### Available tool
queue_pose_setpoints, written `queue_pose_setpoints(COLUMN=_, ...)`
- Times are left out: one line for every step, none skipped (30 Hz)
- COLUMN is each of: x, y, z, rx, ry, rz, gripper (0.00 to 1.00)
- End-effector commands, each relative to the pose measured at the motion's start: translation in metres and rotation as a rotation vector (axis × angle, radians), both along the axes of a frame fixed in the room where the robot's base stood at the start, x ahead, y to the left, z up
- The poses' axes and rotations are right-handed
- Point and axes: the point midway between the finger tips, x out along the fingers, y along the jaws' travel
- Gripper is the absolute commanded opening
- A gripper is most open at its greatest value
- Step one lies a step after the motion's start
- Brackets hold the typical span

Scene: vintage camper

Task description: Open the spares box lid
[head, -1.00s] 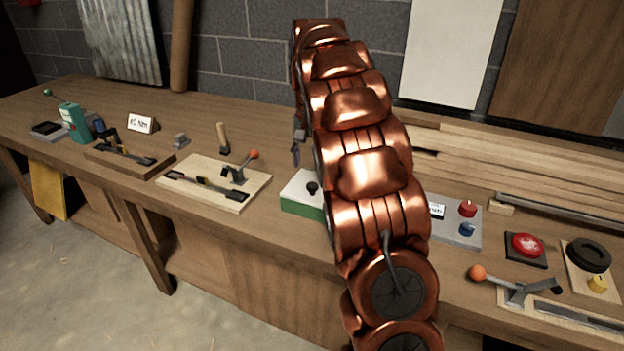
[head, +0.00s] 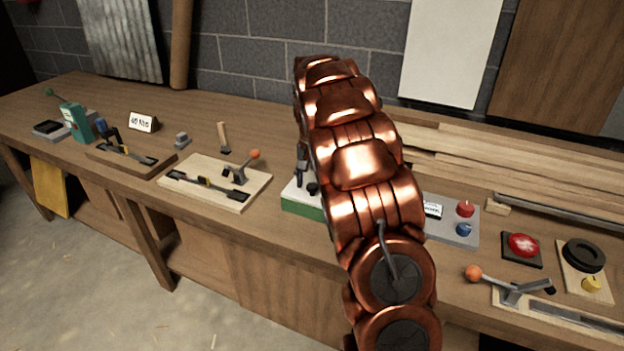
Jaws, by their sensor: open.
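The spares box appears to be the green box (head: 300,209) with a white lid (head: 292,193) on the bench, left of my copper-coloured arm. A black knob (head: 312,189) stands on the lid, which looks closed. My arm hides the right part of the box. My gripper (head: 300,180) shows only as a dark sliver at the arm's left edge, open, low over or just behind the lid. I cannot tell whether it touches the lid or knob.
A pale board with an orange-knobbed clamp (head: 240,172) lies left of the box. A grey panel with a red knob (head: 465,209) and a blue one is to the right. A red button (head: 522,245) and an orange-tipped lever (head: 473,273) are further right. Timber planks lie behind.

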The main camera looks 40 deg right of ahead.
Motion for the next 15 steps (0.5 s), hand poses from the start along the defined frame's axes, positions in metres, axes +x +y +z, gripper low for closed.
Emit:
queue_pose_setpoints(x=-0.0004, y=-0.0001, z=-0.0015, rx=0.0, ry=0.001, rz=0.0, gripper=0.6)
queue_pose_setpoints(x=-0.0004, y=-0.0001, z=-0.0025, rx=-0.001, ry=0.001, rz=0.0, gripper=0.6)
queue_pose_setpoints(x=-0.0002, y=-0.0001, z=-0.0033, rx=0.0, ry=0.0, rz=0.0, gripper=0.6)
queue_pose_setpoints(x=-0.0002, y=-0.0001, z=-0.0038, rx=0.0, ry=0.0, rz=0.0, gripper=0.6)
queue_pose_setpoints(x=-0.0002, y=-0.0001, z=-0.004, rx=-0.001, ry=-0.001, rz=0.0, gripper=0.6)
queue_pose_setpoints(x=-0.0002, y=-0.0001, z=-0.0042, rx=-0.001, ry=-0.001, rz=0.0, gripper=0.6)
queue_pose_setpoints(x=-0.0002, y=-0.0001, z=-0.0042, rx=-0.001, ry=-0.001, rz=0.0, gripper=0.6)
queue_pose_setpoints(x=-0.0002, y=-0.0001, z=-0.0042, rx=-0.001, ry=-0.001, rz=0.0, gripper=0.6)
queue_pose_setpoints(x=-0.0001, y=-0.0001, z=-0.0041, rx=-0.001, ry=-0.001, rz=0.0, gripper=0.6)
queue_pose_setpoints(x=-0.0001, y=-0.0001, z=-0.0041, rx=-0.001, ry=-0.001, rz=0.0, gripper=0.6)
queue_pose_setpoints(x=-0.0001, y=-0.0001, z=-0.004, rx=-0.001, ry=-0.001, rz=0.0, gripper=0.6)
queue_pose_setpoints(x=-0.0001, y=-0.0001, z=-0.004, rx=-0.001, ry=-0.001, rz=0.0, gripper=0.56)
queue_pose_setpoints(x=-0.0001, y=-0.0001, z=-0.004, rx=-0.001, ry=-0.001, rz=0.0, gripper=0.53)
queue_pose_setpoints(x=-0.0001, y=-0.0001, z=-0.004, rx=-0.001, ry=-0.001, rz=0.0, gripper=0.5)
queue_pose_setpoints(x=-0.0001, y=-0.0001, z=-0.004, rx=-0.001, ry=-0.001, rz=0.0, gripper=0.46)
